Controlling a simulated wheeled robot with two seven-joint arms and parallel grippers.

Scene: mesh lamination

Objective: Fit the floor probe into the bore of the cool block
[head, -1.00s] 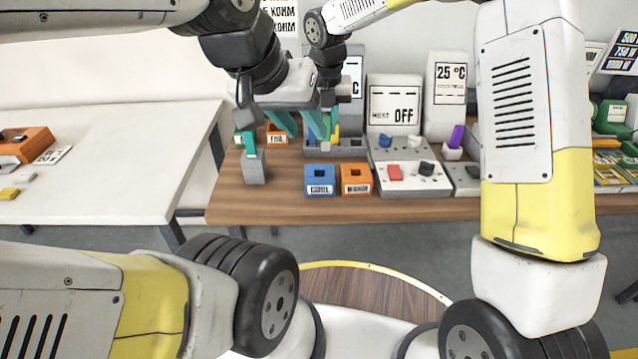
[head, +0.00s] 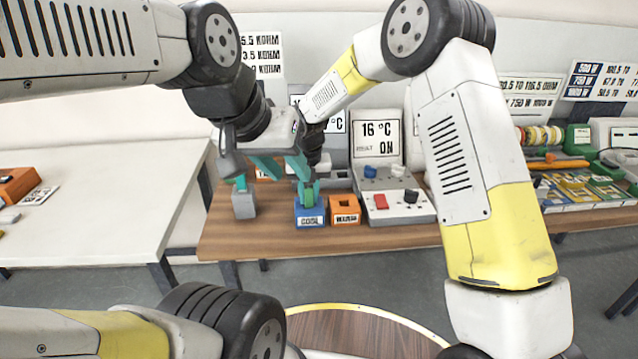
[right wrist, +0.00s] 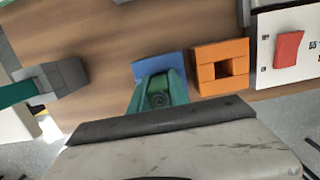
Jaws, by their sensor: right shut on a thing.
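The cool block is the blue block (head: 311,216) at the table's front, labelled COOL. My right gripper (head: 306,188) is shut on the green probe (head: 309,199), over the blue block. The probe's round top (right wrist: 158,98) shows between the teal fingers in the right wrist view; the blue block (right wrist: 155,65) is partly covered there. The bore and the probe's lower end are hidden, so I cannot tell how deep it sits.
The orange WARM block (head: 345,211) stands right of the blue block, its square hole empty.

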